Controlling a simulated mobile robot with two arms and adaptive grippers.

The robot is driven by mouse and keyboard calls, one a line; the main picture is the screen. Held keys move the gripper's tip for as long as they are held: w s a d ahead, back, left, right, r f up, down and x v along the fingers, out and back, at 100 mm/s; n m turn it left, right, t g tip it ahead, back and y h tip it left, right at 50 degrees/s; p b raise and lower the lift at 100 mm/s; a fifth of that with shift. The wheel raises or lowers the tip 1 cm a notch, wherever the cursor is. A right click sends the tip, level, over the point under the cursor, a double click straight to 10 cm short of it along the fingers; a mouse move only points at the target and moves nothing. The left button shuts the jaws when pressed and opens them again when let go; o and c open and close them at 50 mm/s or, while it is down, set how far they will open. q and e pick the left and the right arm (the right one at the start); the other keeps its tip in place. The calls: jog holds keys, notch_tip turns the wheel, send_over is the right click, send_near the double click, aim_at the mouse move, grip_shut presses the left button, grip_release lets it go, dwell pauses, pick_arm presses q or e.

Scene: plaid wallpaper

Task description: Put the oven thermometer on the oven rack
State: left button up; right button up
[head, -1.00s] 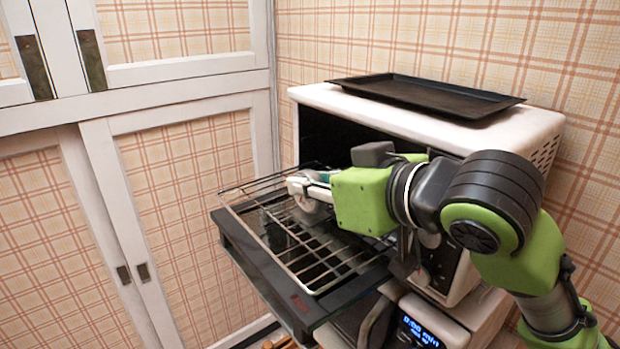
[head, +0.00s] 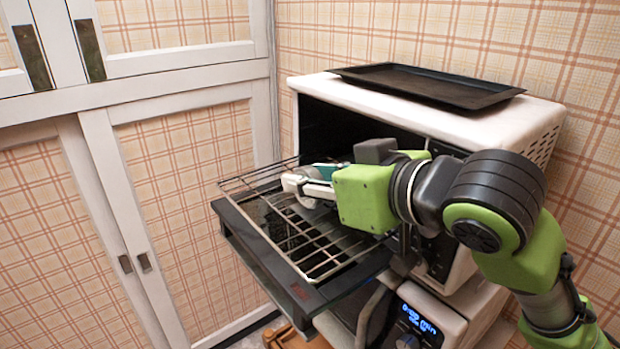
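The oven rack (head: 322,244) is a wire grid, pulled out over the lowered dark oven door. My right gripper (head: 302,190) reaches in from the right, low over the rack's far left part. A small pale rounded thing (head: 308,201) shows at its fingertips and may be the oven thermometer. Its dial cannot be made out. The fingers overlap it, so I cannot tell whether they grip it or whether it touches the wires. My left gripper is not in view.
The white oven (head: 540,120) stands open at right, with a black baking tray (head: 425,85) on top. The oven door (head: 262,258) juts out under the rack. White-framed cabinet doors (head: 185,190) fill the left. A blue-lit display (head: 418,322) is below.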

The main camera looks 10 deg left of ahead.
pick_arm(q)
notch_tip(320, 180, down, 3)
jog(key=b, duration=0.2)
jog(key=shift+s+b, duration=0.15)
jog(key=shift+b, duration=0.2)
pick_arm(e)
jog(key=v, duration=1.1)
jog(key=shift+s+d, duration=0.15)
jog(key=shift+d, duration=0.15)
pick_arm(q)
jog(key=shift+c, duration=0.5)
